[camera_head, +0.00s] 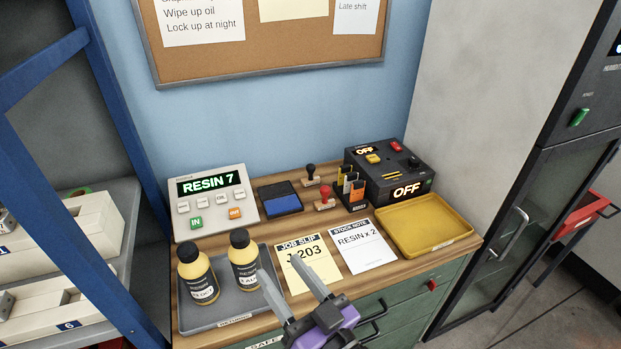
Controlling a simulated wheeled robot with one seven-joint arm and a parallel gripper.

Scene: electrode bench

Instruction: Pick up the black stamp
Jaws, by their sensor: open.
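The black stamp (310,171) stands upright near the back of the wooden bench top, between the blue ink pad and the dark card holder. It has a black knob on a light wooden base. A red stamp (324,195) stands just in front of it. My gripper (291,268) is open and empty at the front of the bench, its two pale fingers apart. It is in front of the stamps and well away from the black one. The fingers overlap the yellow job slip (302,262) in the picture.
A blue ink pad (283,200), a RESIN 7 display box (215,200) and a black OFF box (400,168) stand at the back. Two yellow bottles (197,272) stand in a grey tray (225,318). A card holder (351,192) is close right of the stamps. A yellow tray (425,225) lies right.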

